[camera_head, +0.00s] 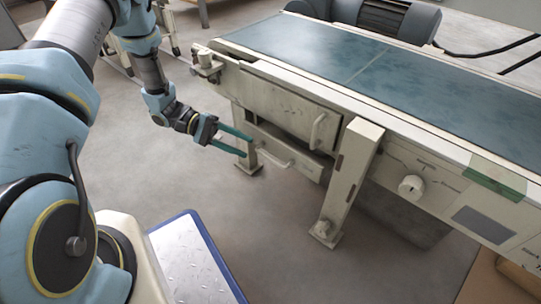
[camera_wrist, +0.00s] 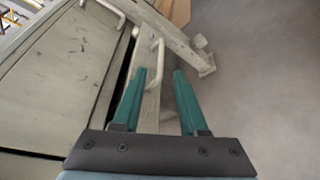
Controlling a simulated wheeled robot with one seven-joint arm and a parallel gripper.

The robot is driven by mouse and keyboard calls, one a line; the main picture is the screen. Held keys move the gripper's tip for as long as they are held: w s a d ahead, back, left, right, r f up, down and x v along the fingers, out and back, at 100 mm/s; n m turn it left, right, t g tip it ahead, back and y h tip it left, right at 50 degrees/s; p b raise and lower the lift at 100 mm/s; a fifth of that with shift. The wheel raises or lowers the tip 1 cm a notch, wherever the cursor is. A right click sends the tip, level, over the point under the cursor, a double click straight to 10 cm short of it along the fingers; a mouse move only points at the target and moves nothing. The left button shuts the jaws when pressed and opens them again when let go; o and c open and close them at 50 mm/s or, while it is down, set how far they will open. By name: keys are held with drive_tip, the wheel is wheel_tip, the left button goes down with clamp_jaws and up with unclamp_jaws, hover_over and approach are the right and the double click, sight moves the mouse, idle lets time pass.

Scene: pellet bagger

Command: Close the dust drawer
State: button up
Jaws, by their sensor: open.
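The dust drawer appears to be the low pale drawer (camera_head: 310,170) under the conveyor, below a larger front panel (camera_head: 285,105). Its front seems to stand out a little, with a dark gap above it. Its bar handle (camera_head: 275,156) faces me. In the wrist view the drawer front (camera_wrist: 151,108) and its handle (camera_wrist: 156,62) lie ahead of my fingers. My gripper (camera_head: 247,146) is open and empty, just left of the drawer handle. In the wrist view the fingers (camera_wrist: 160,90) are apart, with the drawer front partly behind the left one. I cannot tell whether they touch.
The front panel has its own upright handle (camera_head: 318,130). A support leg (camera_head: 350,180) stands right of the drawer, and another leg (camera_head: 244,130) is behind my fingers. A knob (camera_head: 411,186) sits farther right. The floor (camera_head: 240,215) in front is clear.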

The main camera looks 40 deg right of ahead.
sight(262, 155)
drive_tip(key=b+x, duration=0.2)
drive_tip(key=x, duration=0.6)
drive_tip(key=shift+f+b, duration=0.1)
drive_tip(key=shift+b, duration=0.2)
clamp_jaws()
idle(1.0)
